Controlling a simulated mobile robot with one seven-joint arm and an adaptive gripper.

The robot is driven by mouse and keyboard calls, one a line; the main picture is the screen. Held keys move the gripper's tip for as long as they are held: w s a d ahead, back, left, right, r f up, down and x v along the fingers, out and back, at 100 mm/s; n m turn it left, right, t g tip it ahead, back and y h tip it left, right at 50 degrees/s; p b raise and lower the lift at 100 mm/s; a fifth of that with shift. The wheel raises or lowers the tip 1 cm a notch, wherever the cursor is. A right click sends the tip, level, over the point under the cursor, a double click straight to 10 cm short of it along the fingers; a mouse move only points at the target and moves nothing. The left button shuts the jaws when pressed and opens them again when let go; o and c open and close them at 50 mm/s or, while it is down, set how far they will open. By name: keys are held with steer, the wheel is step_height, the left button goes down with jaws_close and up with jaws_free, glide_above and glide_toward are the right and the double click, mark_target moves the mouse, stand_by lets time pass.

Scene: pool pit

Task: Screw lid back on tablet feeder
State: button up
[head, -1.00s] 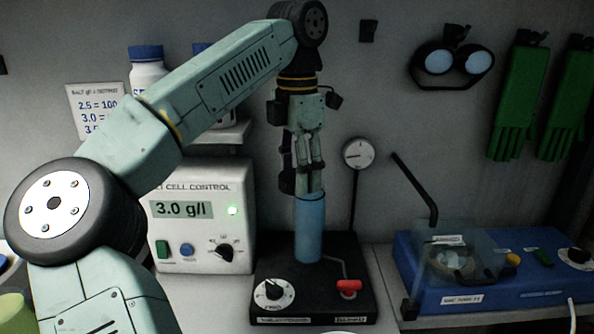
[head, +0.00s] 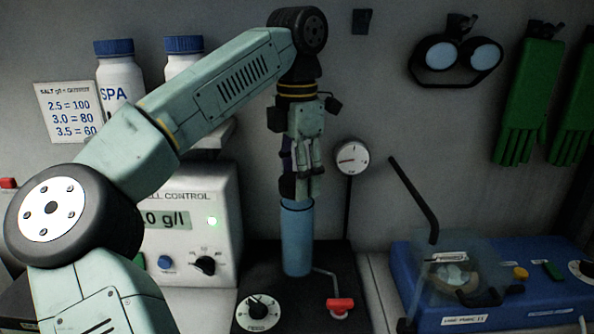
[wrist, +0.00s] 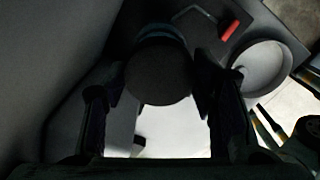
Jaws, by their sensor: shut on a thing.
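The tablet feeder's upright blue cylinder (head: 297,242) stands on a black base in the middle of the head view. My gripper (head: 305,172) points down just above its top. In the wrist view, my gripper (wrist: 160,100) has one finger on each side of a dark round lid (wrist: 158,76) and is shut on it. A bluish edge shows beyond the lid. The fingers partly hide the lid in the head view. I cannot tell whether the lid touches the cylinder's rim or is threaded on.
The black base carries a white dial (head: 258,312) and a red-handled lever (head: 340,305). A gauge (head: 352,158) stands behind. The cell control box (head: 190,215) is at left, below bottles (head: 119,80). A blue pump unit (head: 500,290) is at right.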

steer(key=shift+s+f, duration=0.1)
steer(key=shift+f, duration=0.65)
jaws_close()
steer(key=shift+f, duration=0.3)
steer(key=shift+w+d+r, duration=0.1)
steer(key=shift+w+r, duration=0.05)
steer(key=shift+w, duration=0.05)
steer(key=shift+s+a+f+p, duration=0.1)
steer(key=shift+s+f+p, duration=0.1)
steer(key=shift+f, duration=0.25)
steer(key=shift+s+a+f+p, duration=0.1)
steer(key=shift+f+p, duration=0.05)
steer(key=shift+f, duration=0.3)
stand_by(2.0)
